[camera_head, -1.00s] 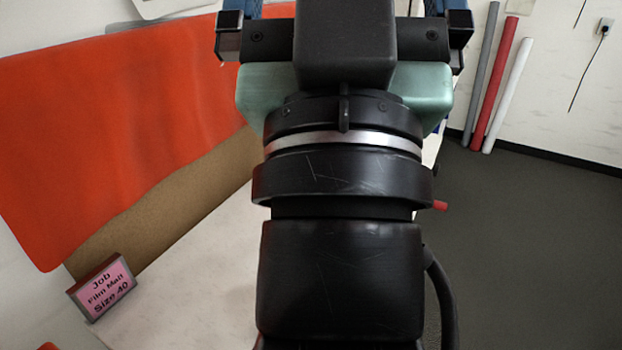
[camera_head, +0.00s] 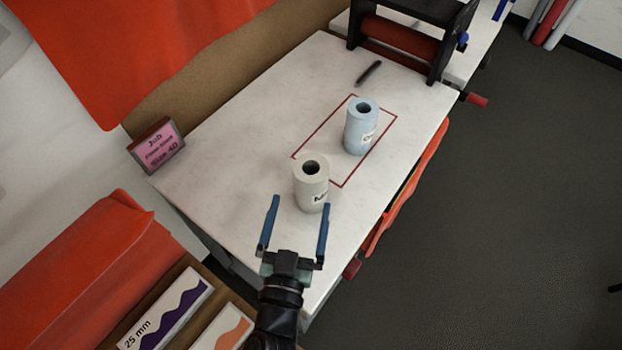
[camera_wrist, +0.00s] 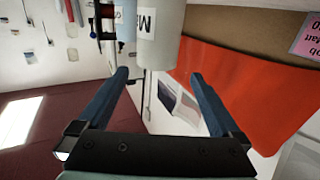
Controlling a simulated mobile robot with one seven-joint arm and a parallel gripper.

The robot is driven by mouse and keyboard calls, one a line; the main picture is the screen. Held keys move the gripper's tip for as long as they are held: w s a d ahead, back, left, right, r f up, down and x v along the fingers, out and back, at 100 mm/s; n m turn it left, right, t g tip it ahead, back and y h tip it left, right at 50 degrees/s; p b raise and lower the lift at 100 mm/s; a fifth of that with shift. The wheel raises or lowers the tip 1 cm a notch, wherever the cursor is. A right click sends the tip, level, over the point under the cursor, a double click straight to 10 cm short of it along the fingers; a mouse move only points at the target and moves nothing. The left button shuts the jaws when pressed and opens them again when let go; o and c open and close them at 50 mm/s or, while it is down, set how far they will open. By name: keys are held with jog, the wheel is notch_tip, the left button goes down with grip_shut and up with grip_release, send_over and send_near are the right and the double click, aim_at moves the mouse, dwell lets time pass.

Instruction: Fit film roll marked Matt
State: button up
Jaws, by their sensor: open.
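A cream-white roll (camera_head: 312,184) with a label that begins with M stands upright on the white table, at the near edge of a red outlined rectangle. It also shows at the top of the wrist view (camera_wrist: 163,40), where the label is partly cut off. A pale blue roll (camera_head: 361,128) with a partly visible label stands upright inside the outline. My gripper (camera_head: 297,205) is open and empty. Its blue fingers point at the cream roll from the near side. A pink job sign (camera_head: 157,148) stands at the table's left; its small text is blurred in the head view.
A black machine with a red roller (camera_head: 400,38) stands at the table's far end. A dark stick (camera_head: 368,74) lies near it. Orange cloth (camera_head: 408,187) hangs at the table's right side. Boxes (camera_head: 166,315) lie at lower left. The table's left middle (camera_head: 235,125) is clear.

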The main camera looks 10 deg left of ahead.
aim_at(306, 184)
jog(key=w, duration=0.4)
jog(key=w+p, duration=0.1)
jog(key=w, duration=0.1)
jog(key=shift+w+a, duration=0.25)
jog(key=shift+w, duration=0.1)
jog(key=shift+w+f+b, duration=0.15)
jog(key=shift+w, duration=1.35)
jog(key=shift+w+f+b, duration=0.15)
jog(key=shift+w, duration=1.3)
jog(key=shift+r, duration=0.1)
grip_shut()
